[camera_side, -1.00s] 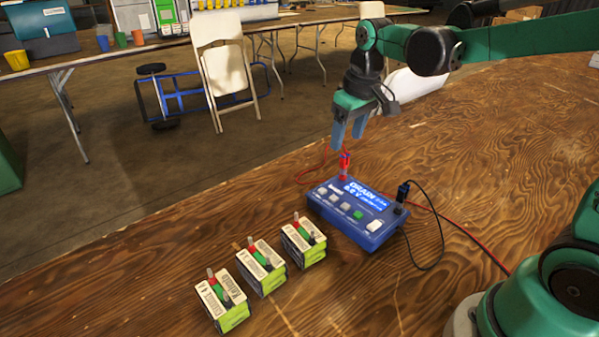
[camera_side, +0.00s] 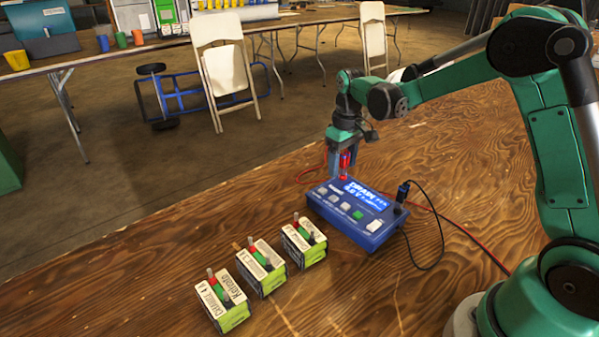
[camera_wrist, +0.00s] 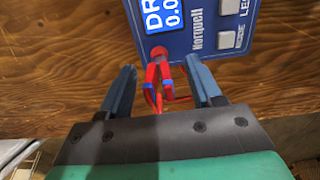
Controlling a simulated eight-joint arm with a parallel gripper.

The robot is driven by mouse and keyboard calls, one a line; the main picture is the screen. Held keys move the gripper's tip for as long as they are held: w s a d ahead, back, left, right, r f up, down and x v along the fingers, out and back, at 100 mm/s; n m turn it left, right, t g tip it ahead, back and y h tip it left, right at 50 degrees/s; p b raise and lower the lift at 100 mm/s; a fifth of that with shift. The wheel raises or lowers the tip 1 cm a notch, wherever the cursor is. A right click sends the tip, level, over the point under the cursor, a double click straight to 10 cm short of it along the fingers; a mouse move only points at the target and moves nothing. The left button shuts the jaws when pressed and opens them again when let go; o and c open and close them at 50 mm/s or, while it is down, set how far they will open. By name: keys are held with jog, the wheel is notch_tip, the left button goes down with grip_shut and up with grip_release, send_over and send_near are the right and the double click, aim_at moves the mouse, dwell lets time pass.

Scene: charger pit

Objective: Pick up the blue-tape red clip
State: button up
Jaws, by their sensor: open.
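The red clip with blue tape (camera_side: 345,165) stands upright at the left back corner of the blue charger box (camera_side: 352,209). In the wrist view the red clip (camera_wrist: 151,88) shows two red arms with blue tape bands, beside the charger's red post. My gripper (camera_side: 341,158) is over that corner, pointing down. In the wrist view its blue fingers (camera_wrist: 162,80) are open, one on each side of the clip, with gaps between. The side view partly hides the clip behind or between the fingers.
Three battery packs (camera_side: 222,300) stand in a row on the wooden table, front left of the charger. A black clip (camera_side: 403,190) with a black cable sits at the charger's right corner. Red wires run behind the charger and off to the right.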

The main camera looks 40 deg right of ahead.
aim_at(344, 152)
jog(key=shift+c, duration=0.2)
grip_shut()
jog(key=shift+r, duration=0.15)
notch_tip(344, 152, up, 20)
dwell(0.5)
